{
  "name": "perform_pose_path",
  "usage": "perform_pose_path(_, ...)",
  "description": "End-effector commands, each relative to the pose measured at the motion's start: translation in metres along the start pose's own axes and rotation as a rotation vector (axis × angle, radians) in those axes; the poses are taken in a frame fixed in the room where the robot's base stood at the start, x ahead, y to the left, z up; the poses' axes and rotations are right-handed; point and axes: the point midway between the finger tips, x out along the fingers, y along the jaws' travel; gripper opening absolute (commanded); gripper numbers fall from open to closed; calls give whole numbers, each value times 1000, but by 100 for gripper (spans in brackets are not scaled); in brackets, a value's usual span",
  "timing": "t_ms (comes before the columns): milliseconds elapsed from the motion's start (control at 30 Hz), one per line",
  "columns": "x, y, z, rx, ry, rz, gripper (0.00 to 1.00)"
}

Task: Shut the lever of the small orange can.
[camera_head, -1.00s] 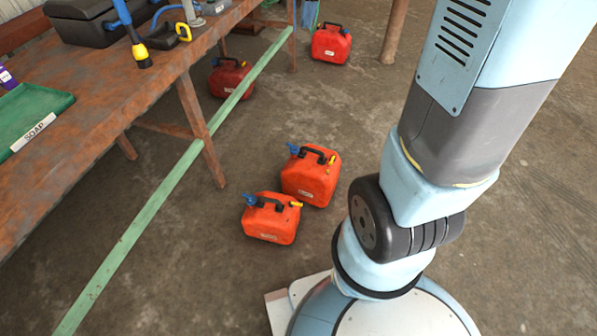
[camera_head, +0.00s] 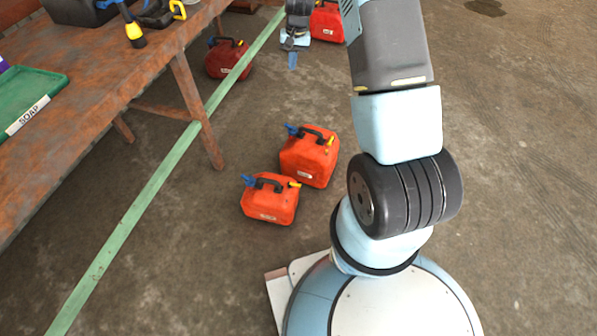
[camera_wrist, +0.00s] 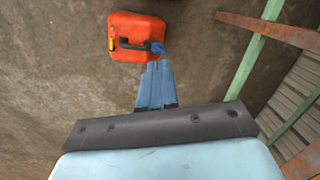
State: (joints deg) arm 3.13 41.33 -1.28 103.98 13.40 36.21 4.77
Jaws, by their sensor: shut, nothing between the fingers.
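The small orange can (camera_head: 270,202) stands on the floor in the head view, the lower left of a close pair. It has a blue lever and spout part (camera_head: 250,181) at its left, a dark handle on top and a yellow piece at its right. The lever's exact angle is too small to tell. My gripper (camera_head: 292,61) is well beyond the pair, beside a far red can, with its fingers together and empty. The wrist view shows my shut fingers (camera_wrist: 155,68) pointing towards an orange can (camera_wrist: 134,37) with a blue lever; I cannot tell which can it is.
A larger orange can (camera_head: 308,160) stands just behind the small one. Red cans stand farther back, one under the bench (camera_head: 227,60) and one by my gripper (camera_head: 327,22). A green rail (camera_head: 150,200) runs along the rusty bench. The floor at right is clear.

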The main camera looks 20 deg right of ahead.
Motion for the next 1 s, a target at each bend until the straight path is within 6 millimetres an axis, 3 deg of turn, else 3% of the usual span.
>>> perform_pose_path(33,24,3,-4,12,-18,4,0)
perform_pose_path(233,106,15,-15,58,-67,15,0)
perform_pose_path(467,204,33,-14,110,-124,31,0)
perform_pose_path(800,348,66,16,184,-203,60,0)
perform_pose_path(1000,402,81,36,212,-230,73,0)
